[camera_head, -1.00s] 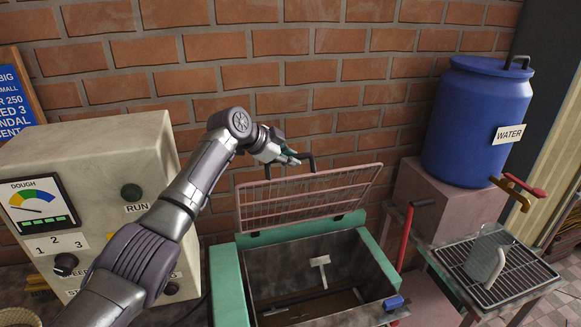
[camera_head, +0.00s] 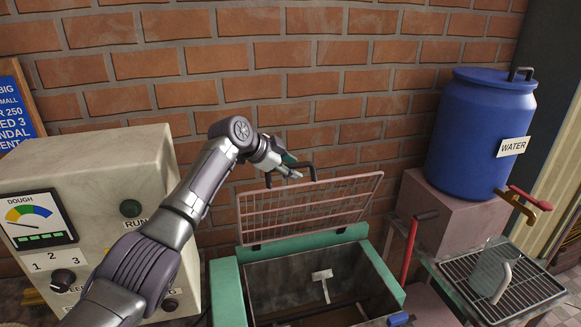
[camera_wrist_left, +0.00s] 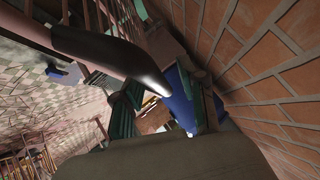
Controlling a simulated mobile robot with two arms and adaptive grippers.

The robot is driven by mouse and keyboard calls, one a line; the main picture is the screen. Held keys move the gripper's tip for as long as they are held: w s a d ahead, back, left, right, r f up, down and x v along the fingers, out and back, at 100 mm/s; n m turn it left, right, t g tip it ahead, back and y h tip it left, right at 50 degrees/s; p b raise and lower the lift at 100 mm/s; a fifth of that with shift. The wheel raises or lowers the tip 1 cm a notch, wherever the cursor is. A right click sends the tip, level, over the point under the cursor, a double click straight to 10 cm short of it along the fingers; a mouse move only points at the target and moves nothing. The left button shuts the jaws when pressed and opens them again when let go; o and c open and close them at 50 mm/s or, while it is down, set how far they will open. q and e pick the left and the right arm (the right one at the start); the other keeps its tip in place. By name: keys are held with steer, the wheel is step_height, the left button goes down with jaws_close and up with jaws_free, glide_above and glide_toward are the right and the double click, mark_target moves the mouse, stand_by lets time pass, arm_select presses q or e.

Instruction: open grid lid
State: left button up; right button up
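The grid lid (camera_head: 305,212), a pinkish wire mesh, stands raised and tilted against the brick wall at the back edge of a green-rimmed metal box (camera_head: 226,293). Its black bent handle (camera_head: 313,170) sticks up at the lid's top edge. My left gripper (camera_head: 290,172) is beside the handle at the lid's top. In the left wrist view its two green-padded fingers (camera_wrist_left: 165,108) stand apart, with a thick dark curved bar, apparently the handle, crossing close to the camera. I cannot tell whether they touch. My right gripper is not in view.
The open box shows a pale T-shaped piece (camera_head: 322,277) inside. A machine with a dial (camera_head: 110,165) stands left. A red lever (camera_head: 412,245), a blue water barrel (camera_head: 480,125) and a rack with a clear jug (camera_head: 490,270) are right. The brick wall is close behind.

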arm_select(q)
steer(key=shift+r, duration=0.15)
step_height(320, 180, up, 10)
steer(key=shift+f, duration=0.15)
stand_by(0.5)
